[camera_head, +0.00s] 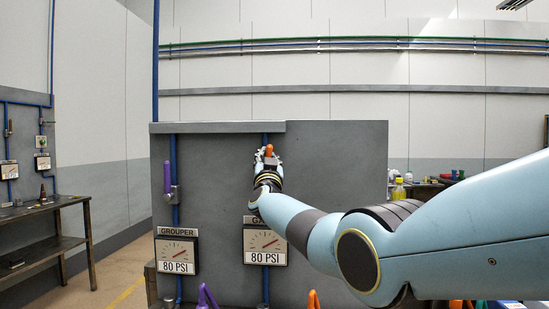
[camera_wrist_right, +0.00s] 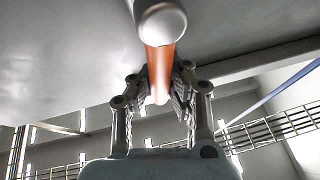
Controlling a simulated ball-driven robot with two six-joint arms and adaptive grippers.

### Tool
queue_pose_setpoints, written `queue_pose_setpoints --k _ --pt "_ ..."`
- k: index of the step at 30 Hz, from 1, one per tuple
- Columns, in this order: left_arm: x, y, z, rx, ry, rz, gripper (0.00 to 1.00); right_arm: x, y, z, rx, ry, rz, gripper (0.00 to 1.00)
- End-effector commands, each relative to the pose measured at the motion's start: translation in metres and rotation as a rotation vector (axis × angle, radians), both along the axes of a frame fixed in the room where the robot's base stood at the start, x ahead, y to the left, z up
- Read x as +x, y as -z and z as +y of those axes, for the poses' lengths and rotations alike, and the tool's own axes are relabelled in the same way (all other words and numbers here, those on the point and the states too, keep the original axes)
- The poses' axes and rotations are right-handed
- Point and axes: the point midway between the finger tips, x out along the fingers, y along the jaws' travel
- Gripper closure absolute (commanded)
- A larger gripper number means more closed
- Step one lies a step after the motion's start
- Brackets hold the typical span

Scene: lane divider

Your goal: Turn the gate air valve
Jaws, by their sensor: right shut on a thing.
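The gate air valve has an orange handle (camera_head: 269,151) on a blue pipe on the grey panel. Its gauge sign (camera_head: 265,246) reads 80 PSI and is partly hidden by my right arm. My right gripper (camera_head: 268,158) is at the handle. In the right wrist view the orange handle (camera_wrist_right: 158,70) runs down from a pale round valve end (camera_wrist_right: 161,24), and my right gripper's fingers (camera_wrist_right: 158,95) are shut on it from both sides. My left gripper is not in view.
The grouper valve with a purple handle (camera_head: 168,177) is on the panel to the left, above its 80 PSI gauge (camera_head: 177,252). A purple hook-shaped thing (camera_head: 207,296) and an orange one (camera_head: 313,299) rise at the bottom edge. A dark workbench (camera_head: 40,207) stands at far left.

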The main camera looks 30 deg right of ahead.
Motion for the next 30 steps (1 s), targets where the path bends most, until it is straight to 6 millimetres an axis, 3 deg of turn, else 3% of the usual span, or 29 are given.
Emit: queue_pose_setpoints --k 9,26,27,30 --pt "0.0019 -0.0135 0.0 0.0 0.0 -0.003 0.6 0.0049 0.0003 0.0102 -0.103 -0.005 0.069 1.0" --pt "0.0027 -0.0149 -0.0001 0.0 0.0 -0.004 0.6 0.0059 0.0042 0.0128 -0.127 -0.006 0.088 1.0" --pt "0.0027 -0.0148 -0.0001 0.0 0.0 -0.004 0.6 0.0059 0.0045 0.0128 -0.126 -0.007 0.087 0.87" --pt "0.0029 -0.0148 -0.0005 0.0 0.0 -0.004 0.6 0.0058 0.0039 0.0124 -0.127 -0.006 0.087 0.74"
